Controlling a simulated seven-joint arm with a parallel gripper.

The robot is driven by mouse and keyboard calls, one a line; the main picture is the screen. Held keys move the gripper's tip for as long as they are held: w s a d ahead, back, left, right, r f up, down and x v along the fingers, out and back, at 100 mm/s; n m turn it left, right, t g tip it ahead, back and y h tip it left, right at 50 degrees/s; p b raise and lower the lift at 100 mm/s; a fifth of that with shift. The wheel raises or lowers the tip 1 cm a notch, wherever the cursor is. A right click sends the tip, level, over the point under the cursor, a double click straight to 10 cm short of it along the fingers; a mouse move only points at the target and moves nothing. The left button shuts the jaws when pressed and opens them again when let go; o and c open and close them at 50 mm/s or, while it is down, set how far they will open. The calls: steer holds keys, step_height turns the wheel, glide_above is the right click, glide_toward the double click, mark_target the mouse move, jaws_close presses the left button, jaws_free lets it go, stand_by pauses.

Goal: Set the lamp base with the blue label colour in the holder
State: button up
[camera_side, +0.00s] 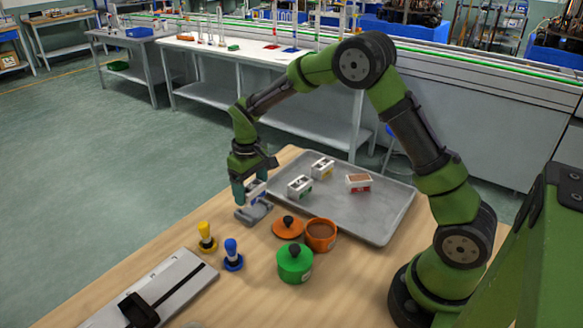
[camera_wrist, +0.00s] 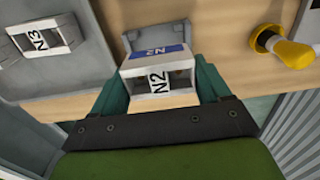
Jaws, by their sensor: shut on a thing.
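My gripper (camera_side: 251,190) is shut on a white lamp base (camera_side: 257,187) marked N2, with a blue label on one side. In the wrist view the base (camera_wrist: 150,80) sits between the green fingers (camera_wrist: 160,92), and its blue label faces the grey holder (camera_wrist: 148,34). In the side view the holder (camera_side: 253,214) lies on the wooden table directly under my gripper. The base is at or just above the holder; I cannot tell whether it is seated. My fingers hide part of the base.
A grey tray (camera_side: 385,212) carries lamp bases with yellow (camera_side: 322,167), green (camera_side: 299,187) and red (camera_side: 358,183) labels. An open orange pot (camera_side: 320,235), its lid (camera_side: 288,228), a green pot (camera_side: 295,264), and yellow (camera_side: 206,238) and blue (camera_side: 232,256) handled tools stand nearby.

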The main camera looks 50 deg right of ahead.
steer(key=shift+f, duration=2.15)
steer(key=o, duration=1)
steer(key=shift+s, duration=0.1)
steer(key=shift+d, duration=0.25)
steer(key=r, duration=1.7)
steer(key=shift+a+r, duration=0.35)
steer(key=shift+a, duration=0.05)
